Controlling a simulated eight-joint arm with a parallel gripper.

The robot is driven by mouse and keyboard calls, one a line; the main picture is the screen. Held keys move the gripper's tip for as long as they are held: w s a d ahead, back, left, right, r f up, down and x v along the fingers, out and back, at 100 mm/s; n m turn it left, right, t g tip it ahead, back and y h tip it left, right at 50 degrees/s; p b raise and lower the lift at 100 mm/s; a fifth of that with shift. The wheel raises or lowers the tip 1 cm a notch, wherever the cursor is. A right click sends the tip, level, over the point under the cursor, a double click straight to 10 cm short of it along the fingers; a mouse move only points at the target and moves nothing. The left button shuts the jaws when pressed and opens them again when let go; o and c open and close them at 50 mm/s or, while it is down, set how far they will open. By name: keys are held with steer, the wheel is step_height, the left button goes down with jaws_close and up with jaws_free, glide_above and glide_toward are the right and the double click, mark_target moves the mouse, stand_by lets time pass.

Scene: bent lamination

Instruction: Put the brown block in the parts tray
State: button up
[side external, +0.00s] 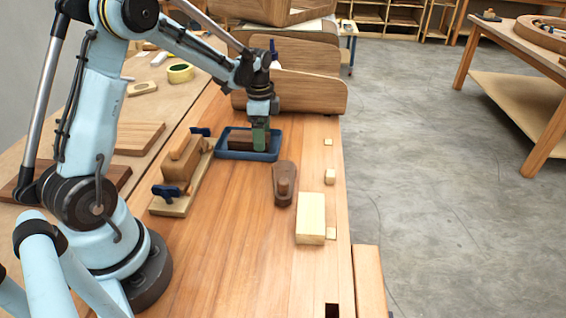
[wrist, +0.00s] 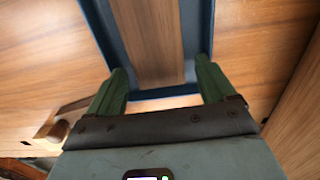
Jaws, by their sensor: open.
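The brown block (side external: 236,142) lies in the blue parts tray (side external: 222,152) on the workbench. My gripper (side external: 261,135) has green fingers and is over the right part of the tray, hiding part of the block. In the wrist view, the brown block (wrist: 150,40) lies inside the blue tray rim (wrist: 165,92). The fingers of my gripper (wrist: 162,70) are open, one on each side of the block's near end. I cannot tell whether either finger touches the block.
A wooden form with blue-handled clamps (side external: 180,170) stands left of the tray. A dark wooden hand plane (side external: 284,186), a pale block (side external: 310,218) and several small pale pieces lie to the right. Curved wooden panels (side external: 295,92) stand behind the tray. The bench front is clear.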

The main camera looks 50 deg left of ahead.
step_height(320, 180, up, 11)
steer(key=s+d+n+t, duration=0.7)
steer(key=s+d+n, duration=0.2)
steer(key=s+d, duration=0.3)
steer(key=d, duration=0.3)
steer(key=shift+s+d+r, duration=0.25)
steer(key=shift+s+d, duration=0.1)
steer(key=shift+d, duration=0.05)
